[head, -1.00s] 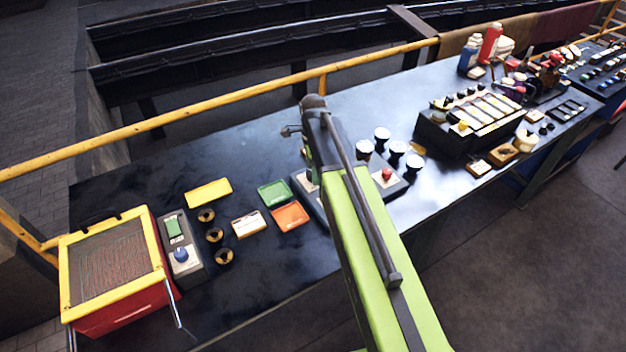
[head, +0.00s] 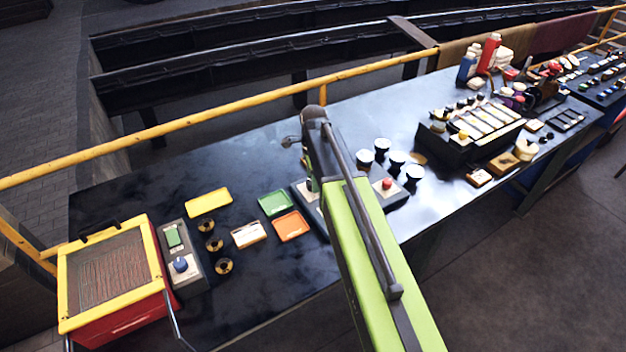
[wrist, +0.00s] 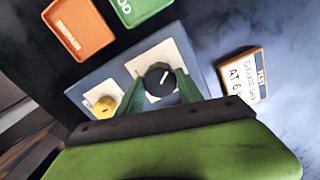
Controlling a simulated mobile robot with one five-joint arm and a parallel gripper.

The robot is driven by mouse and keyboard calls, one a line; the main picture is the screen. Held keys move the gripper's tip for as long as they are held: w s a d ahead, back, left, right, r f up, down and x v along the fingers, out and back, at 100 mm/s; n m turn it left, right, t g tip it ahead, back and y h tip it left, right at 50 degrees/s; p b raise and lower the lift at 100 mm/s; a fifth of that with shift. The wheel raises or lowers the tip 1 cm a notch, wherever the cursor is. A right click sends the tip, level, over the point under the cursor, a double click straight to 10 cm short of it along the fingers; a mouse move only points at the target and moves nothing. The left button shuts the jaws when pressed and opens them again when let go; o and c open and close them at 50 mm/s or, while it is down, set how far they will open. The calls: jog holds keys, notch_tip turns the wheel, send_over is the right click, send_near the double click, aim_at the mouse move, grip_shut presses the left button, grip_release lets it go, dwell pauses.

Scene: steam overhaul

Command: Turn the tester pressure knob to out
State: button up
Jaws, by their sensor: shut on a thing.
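The tester is a blue-grey box (wrist: 90,88) with pale plates on top. In the head view its casing (head: 398,196) shows on the right of my arm, with a red button on it, and the knob is hidden there. In the wrist view the black knob (wrist: 157,73) has a white pointer line, which points up and to the right. My gripper (wrist: 159,84) has its two green fingers on either side of this knob, shut on it. A yellow knob (wrist: 104,106) sits to its left on the same box.
An orange tray (wrist: 78,28) marked REPAIR and a green tray (wrist: 140,8) lie beside the tester. A wood-edged card (wrist: 241,76) stands to the right in the wrist view. Several black-and-white round gauges (head: 397,160) and a red-and-yellow box (head: 110,275) are on the bench.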

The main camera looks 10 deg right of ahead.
jog(key=n, duration=1.1)
jog(key=shift+s, duration=0.1)
jog(key=n, duration=0.5)
jog(key=shift+n, duration=0.4)
jog(key=n, duration=0.5)
jog(key=shift+d+n, duration=0.1)
jog(key=shift+n, duration=0.6)
jog(key=o, duration=1.4)
